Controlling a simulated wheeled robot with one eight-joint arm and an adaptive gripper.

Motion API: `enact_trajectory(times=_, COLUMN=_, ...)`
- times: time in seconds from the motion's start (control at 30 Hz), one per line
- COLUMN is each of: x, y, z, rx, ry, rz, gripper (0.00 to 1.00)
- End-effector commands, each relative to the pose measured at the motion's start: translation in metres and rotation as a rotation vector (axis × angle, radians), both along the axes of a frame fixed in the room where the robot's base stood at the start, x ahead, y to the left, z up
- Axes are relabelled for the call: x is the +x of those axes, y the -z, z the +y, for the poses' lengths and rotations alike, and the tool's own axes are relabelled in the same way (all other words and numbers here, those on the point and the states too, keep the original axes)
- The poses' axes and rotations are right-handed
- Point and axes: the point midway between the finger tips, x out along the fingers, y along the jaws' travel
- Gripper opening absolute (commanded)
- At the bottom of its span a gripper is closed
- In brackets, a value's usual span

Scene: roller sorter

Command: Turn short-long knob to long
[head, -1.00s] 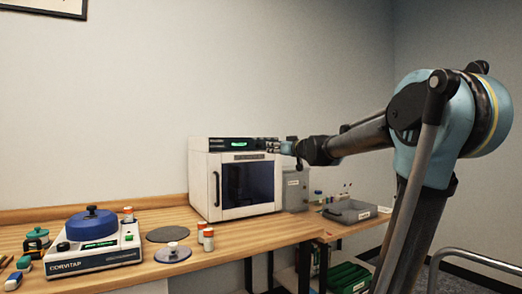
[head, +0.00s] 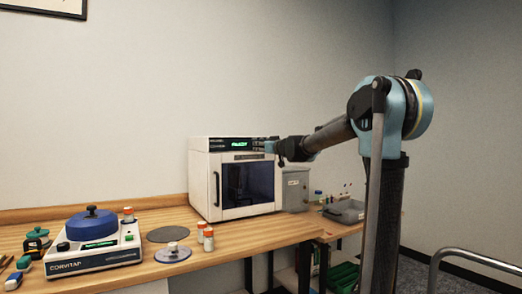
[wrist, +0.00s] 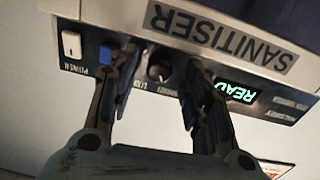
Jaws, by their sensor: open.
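The short-long knob (wrist: 160,69) is a small dark round knob on the black control strip of the white sanitiser cabinet (head: 205,190). The wrist view shows the strip upside down, with a green lit display (wrist: 238,91) at right. My gripper (wrist: 158,62) is open, one finger on each side of the knob, with a gap visible around it. I cannot tell whether the fingers touch the panel, nor read the knob's pointer. In the head view my gripper (head: 267,146) is at the cabinet's upper right front, hiding the knob.
A blue button (wrist: 105,54) and a white switch (wrist: 71,44) sit beside the knob on the strip. A blue-lidded machine (head: 91,224), discs and small bottles stand on the bench (head: 130,275) at left. A grey box (head: 295,188) stands right of the cabinet.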

Motion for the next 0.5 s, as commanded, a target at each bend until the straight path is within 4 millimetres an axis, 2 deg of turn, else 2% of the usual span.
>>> enact_trajectory(times=0.43, x=0.0074, y=0.0002, z=0.0048, rx=0.0, ry=0.0, rz=0.0, gripper=0.44)
enact_trajectory(times=0.47, x=0.0074, y=0.0002, z=0.0048, rx=0.0, ry=0.0, rz=0.0, gripper=0.42)
enact_trajectory(times=0.5, x=0.0074, y=0.0002, z=0.0048, rx=0.0, ry=0.0, rz=0.0, gripper=0.33)
